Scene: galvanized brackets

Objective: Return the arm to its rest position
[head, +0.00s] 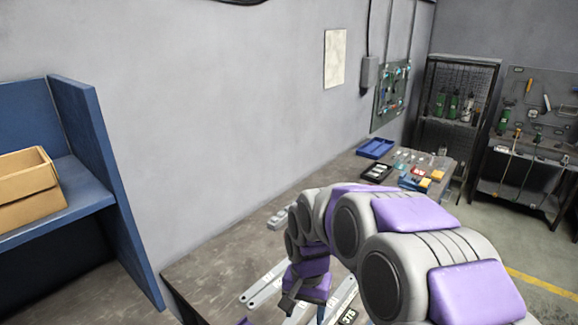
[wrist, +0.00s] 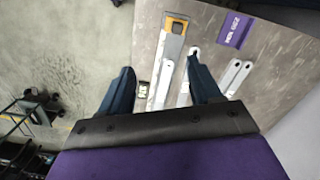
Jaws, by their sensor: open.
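My purple and grey arm reaches out over a grey workbench (head: 205,275) in the head view. My gripper (head: 306,300) is low over the bench among the galvanized brackets, partly hidden by the arm. In the wrist view its two dark fingers are spread apart, and my gripper (wrist: 162,82) is open with nothing held. A long bracket (wrist: 162,85) lies below, between the fingers, near a yellow-orange piece (wrist: 173,48). Another bracket (wrist: 194,64) lies partly behind the right finger. Paired narrow brackets (wrist: 236,75) lie further right; a pale bracket (head: 262,287) shows in the head view.
A purple label (wrist: 235,30) and a small black number tag (wrist: 143,90) lie on the bench. A blue tray (head: 375,148) and small bins stand at its far end. A blue shelf (head: 105,190) with a cardboard box (head: 28,190) stands left. A grey wall runs behind.

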